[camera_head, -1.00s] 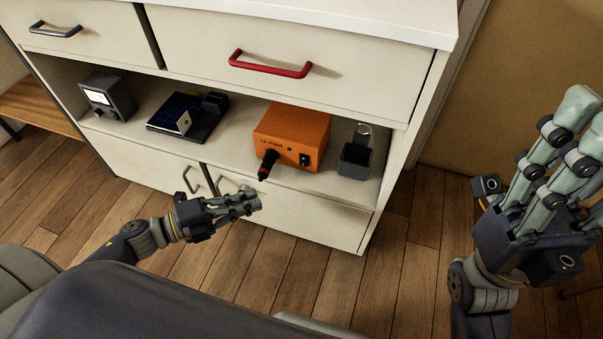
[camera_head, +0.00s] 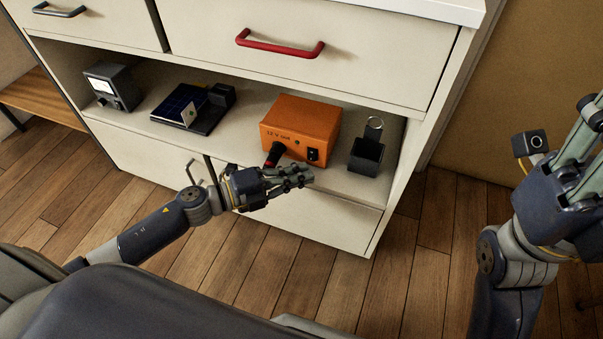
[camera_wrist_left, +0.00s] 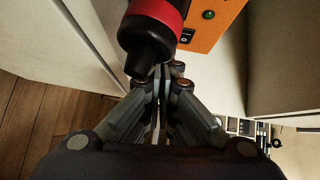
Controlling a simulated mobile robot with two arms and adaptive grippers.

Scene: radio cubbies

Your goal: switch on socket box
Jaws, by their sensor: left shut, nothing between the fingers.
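The socket box is an orange box (camera_head: 304,122) marked "12 V OUT", standing in the open shelf of the cabinet. A black rocker switch (camera_head: 313,154) is at the right of its front face; it also shows in the left wrist view (camera_wrist_left: 187,36). A black plug with a red ring (camera_head: 274,154) sticks out of the front, left of the switch. A green indicator (camera_wrist_left: 208,15) shows above the switch in the left wrist view. My left gripper (camera_head: 308,174) is shut and empty, just in front of and below the box's front. My right gripper (camera_head: 590,150) is at the right edge, its fingertips cut off.
On the same shelf stand a dark meter (camera_head: 113,86), a blue panel on a dark base (camera_head: 182,105) and a small black open holder (camera_head: 366,156) with a ring. The drawer with a red handle (camera_head: 281,43) overhangs the shelf. Wooden floor lies below.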

